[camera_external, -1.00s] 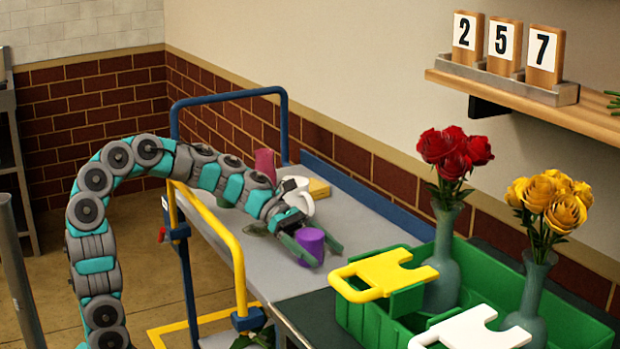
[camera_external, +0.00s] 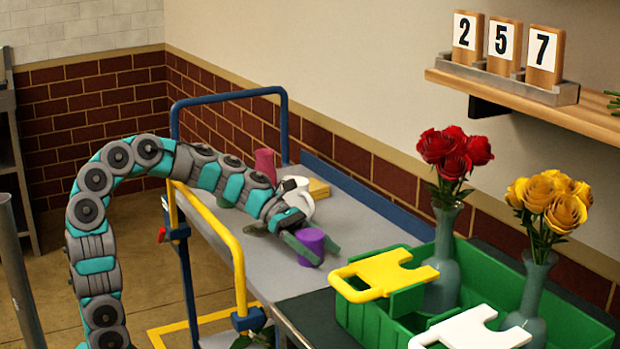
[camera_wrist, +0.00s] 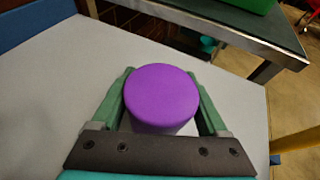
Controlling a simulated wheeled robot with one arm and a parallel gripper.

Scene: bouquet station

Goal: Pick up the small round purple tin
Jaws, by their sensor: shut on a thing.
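The small round purple tin (camera_external: 310,246) is at the grey cart top, between the two green fingers of my gripper (camera_external: 316,250). In the wrist view the tin's flat purple lid (camera_wrist: 161,94) faces the camera, and my gripper (camera_wrist: 162,100) has one finger against each side of it. The tin looks upright. Its lower part is mostly hidden, and I cannot tell whether it touches the cart top.
The grey cart top (camera_external: 262,262) has free room around the tin. Behind my gripper are a white round thing (camera_external: 299,186), a yellow block (camera_external: 319,188) and a dark pink thing (camera_external: 265,163). A green crate (camera_external: 575,315) with vases stands at right.

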